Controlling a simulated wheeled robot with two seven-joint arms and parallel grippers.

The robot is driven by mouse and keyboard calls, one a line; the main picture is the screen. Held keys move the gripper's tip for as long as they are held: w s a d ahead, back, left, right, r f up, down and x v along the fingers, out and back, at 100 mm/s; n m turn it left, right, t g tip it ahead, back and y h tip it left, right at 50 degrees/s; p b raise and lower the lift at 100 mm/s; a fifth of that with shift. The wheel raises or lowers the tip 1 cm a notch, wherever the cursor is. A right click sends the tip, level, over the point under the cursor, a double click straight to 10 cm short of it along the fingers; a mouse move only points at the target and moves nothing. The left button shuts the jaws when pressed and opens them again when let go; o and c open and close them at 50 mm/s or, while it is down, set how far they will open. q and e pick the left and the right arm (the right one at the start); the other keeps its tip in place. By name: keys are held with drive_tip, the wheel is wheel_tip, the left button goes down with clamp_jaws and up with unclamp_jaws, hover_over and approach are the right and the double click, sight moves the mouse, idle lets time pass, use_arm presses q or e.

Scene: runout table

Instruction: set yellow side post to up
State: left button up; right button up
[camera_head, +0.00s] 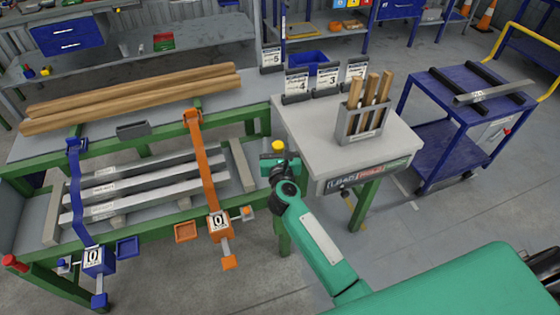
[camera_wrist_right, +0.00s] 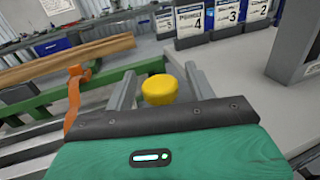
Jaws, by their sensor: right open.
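The yellow side post shows as a round yellow cap (camera_head: 278,146) at the right end of the green runout table, beside the grey worktop. In the right wrist view the yellow cap (camera_wrist_right: 159,90) lies between my two grey fingers, with a gap visible at its sides. My right gripper (camera_head: 279,158) is open around or just above the post; I cannot tell its exact height. The post's shaft below the cap is hidden, so how far up it stands cannot be told. My left gripper is not in view.
An orange strap (camera_head: 204,165) and a blue strap (camera_head: 78,190) cross grey bars on the green-framed table (camera_head: 150,240). Wooden beams (camera_head: 130,97) lie behind. The grey worktop (camera_head: 325,125) right of my gripper holds a rack (camera_head: 362,125) and numbered cards (camera_head: 328,78).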

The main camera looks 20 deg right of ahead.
drive_tip(key=b+v, duration=0.2)
drive_tip(key=v, duration=1)
drive_tip(key=shift+s, duration=0.35)
drive_tip(key=shift+r, duration=0.1)
wheel_tip(320, 180, down, 22)
drive_tip(key=s+a+n+g+y, duration=0.2)
drive_tip(key=s+a+n+y, duration=0.15)
drive_tip(key=n, duration=1.25)
drive_tip(key=s+d+f+n+g+y, duration=0.15)
drive_tip(key=s+f+n, duration=0.3)
drive_tip(key=f, duration=0.45)
drive_tip(key=s+f+n+g+y, duration=0.1)
drive_tip(key=s+f+n+g, duration=0.3)
drive_tip(key=f, duration=0.4)
drive_tip(key=s+d+f+n+g, duration=0.35)
drive_tip(key=s+f+n, duration=0.55)
drive_tip(key=s+f, duration=0.45)
drive_tip(key=s+d+f+n+g+h, duration=0.1)
drive_tip(key=s+d+f+n, duration=0.3)
drive_tip(key=s, duration=0.6)
drive_tip(key=s+d+f+n+g+h, duration=0.1)
drive_tip(key=s+d+f+n+g, duration=0.2)
drive_tip(key=s, duration=0.8)
drive_tip(key=shift+d+f+n+g, duration=0.35)
drive_tip(key=shift+d+g, duration=0.35)
drive_tip(key=shift+g, duration=0.1)
